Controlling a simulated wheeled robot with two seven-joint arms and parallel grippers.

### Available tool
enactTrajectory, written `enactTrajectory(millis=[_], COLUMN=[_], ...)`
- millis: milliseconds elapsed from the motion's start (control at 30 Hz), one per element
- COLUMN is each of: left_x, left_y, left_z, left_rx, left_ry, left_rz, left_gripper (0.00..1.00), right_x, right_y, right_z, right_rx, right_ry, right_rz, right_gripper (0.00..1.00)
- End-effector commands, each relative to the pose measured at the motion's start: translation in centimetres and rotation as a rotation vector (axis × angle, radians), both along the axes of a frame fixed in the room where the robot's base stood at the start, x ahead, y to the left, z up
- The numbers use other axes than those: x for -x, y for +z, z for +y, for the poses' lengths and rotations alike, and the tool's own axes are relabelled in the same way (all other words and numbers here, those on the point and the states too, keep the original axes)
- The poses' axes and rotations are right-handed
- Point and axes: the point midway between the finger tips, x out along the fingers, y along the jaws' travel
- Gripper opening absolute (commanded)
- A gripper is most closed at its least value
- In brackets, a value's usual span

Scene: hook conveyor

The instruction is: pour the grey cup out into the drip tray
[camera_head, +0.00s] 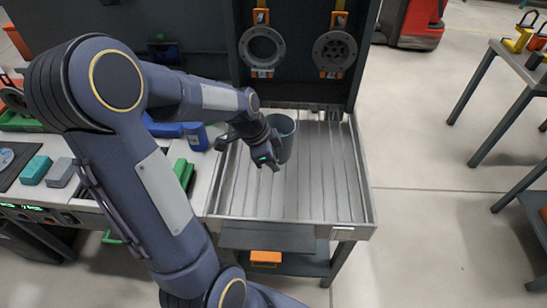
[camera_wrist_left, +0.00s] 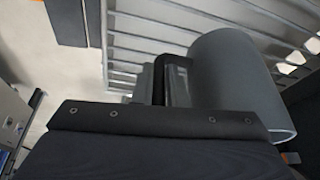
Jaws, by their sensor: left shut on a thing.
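The grey cup (camera_head: 287,137) is in my left gripper (camera_head: 269,157), over the back left part of the drip tray (camera_head: 315,190). In the head view the cup's round opening faces up and it looks about upright; its contents cannot be made out. In the left wrist view the cup (camera_wrist_left: 235,85) lies to the right of the dark fingers (camera_wrist_left: 170,80), which are shut at its side, probably on a handle. The ribbed metal tray (camera_wrist_left: 145,45) shows behind it. The gap between cup and tray is hard to judge. My right gripper is not in view.
Two round grey parts (camera_head: 262,47) (camera_head: 334,51) hang on orange hooks behind the tray. A blue container (camera_head: 195,136), green items and a teal block (camera_head: 35,169) are on the bench to the left. The tray's right half is clear.

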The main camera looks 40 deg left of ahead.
Motion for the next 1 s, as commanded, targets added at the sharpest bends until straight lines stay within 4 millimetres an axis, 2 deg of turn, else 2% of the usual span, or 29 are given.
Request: enactTrajectory(millis=[33,467,867,1000], left_x=[0.0,0.4,0.7,0.5], left_y=[0.4,-0.5,-3.0,-2.8], left_z=[0.0,0.5,1.3,1.0], left_rx=[-0.012,-0.209,-0.744,-0.911], left_ry=[-0.004,-0.014,-0.013,-0.01], left_rz=[0.006,0.124,0.444,0.549], left_gripper=[0.0,0.0,0.0,0.0], right_x=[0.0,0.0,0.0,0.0], right_y=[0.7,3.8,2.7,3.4], right_z=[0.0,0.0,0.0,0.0], right_rx=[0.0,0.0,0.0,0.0], right_ry=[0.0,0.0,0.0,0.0], right_rz=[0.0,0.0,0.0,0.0], right_gripper=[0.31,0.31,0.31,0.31])
